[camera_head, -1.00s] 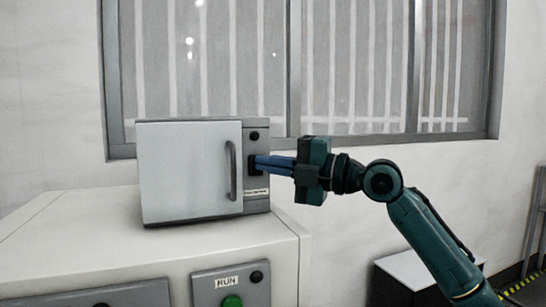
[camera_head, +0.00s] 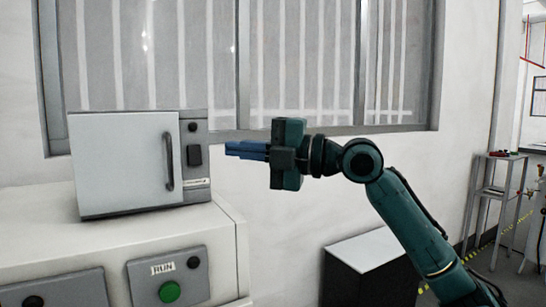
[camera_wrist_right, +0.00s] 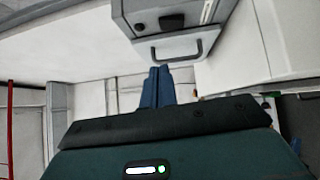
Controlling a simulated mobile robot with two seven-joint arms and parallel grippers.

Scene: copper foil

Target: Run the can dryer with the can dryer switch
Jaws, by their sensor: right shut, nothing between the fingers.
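The can dryer (camera_head: 125,165), a pale box with a shut door and a dark vertical handle (camera_head: 169,160), stands on the cabinet. Its grey right-hand panel carries a dark rectangular switch (camera_head: 195,155), a small black knob above it and a small label below. My right gripper (camera_head: 230,149) is shut and empty, its blue fingers pointing left toward the switch with a gap between. In the right wrist view the closed fingers (camera_wrist_right: 157,88) lie below the dryer's handle (camera_wrist_right: 168,47). No lamp or display shows whether the dryer runs. My left gripper is not in view.
The white cabinet (camera_head: 225,215) under the dryer has a grey panel with a green button (camera_head: 169,291) marked RUN. A low dark box with a white top (camera_head: 362,250) stands right of it. A small shelf stand (camera_head: 490,190) is at the far right.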

